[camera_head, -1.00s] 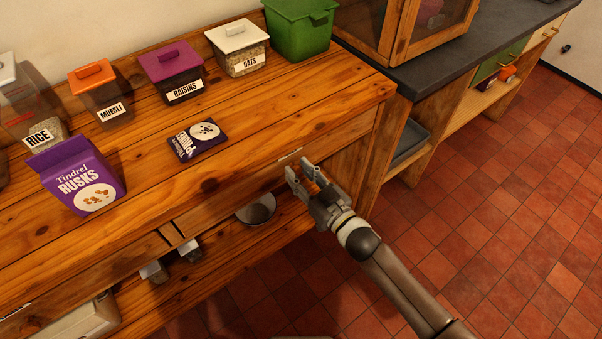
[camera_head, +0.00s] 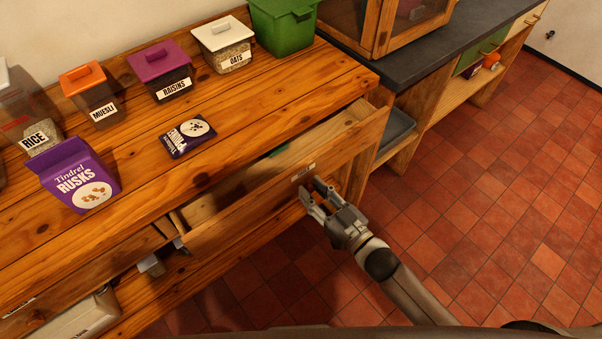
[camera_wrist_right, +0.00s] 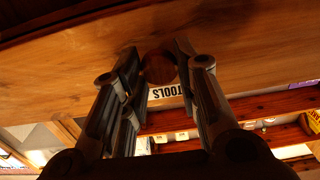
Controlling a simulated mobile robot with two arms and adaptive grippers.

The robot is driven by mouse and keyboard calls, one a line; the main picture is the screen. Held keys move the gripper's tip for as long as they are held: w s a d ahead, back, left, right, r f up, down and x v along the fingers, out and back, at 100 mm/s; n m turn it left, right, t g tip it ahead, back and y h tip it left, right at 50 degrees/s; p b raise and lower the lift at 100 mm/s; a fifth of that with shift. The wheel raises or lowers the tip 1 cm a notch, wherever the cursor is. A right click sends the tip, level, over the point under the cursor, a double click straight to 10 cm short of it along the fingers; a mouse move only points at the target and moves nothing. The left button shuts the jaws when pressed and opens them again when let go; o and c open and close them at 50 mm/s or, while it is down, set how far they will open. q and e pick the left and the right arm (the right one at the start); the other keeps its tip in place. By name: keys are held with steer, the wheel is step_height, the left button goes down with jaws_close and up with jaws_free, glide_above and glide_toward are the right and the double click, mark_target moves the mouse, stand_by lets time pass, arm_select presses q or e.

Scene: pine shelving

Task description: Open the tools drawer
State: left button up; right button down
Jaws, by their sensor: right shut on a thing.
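The tools drawer (camera_head: 240,212) is a wooden drawer under the right part of the pine worktop. It stands partly open, and a strip of its inside shows, with something green (camera_head: 279,151) in it. My right gripper (camera_head: 315,190) is at the drawer front, shut on the round wooden knob (camera_wrist_right: 159,67). In the right wrist view the fingers sit on either side of the knob, and the TOOLS label (camera_wrist_right: 165,92) shows beside it. My left gripper is not in view.
On the worktop (camera_head: 240,120) stand a purple rusks box (camera_head: 80,178), a flat dark packet (camera_head: 187,136), several lidded food containers and a green bin (camera_head: 284,27). A dark counter (camera_head: 400,65) stands at the right. The red tiled floor (camera_head: 500,210) in front is clear.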

steer(key=p+v, duration=0.3)
steer(key=v, duration=1.1)
steer(key=shift+s+d, duration=0.15)
steer(key=c, duration=1.1)
jaws_free()
steer(key=v, duration=1.2)
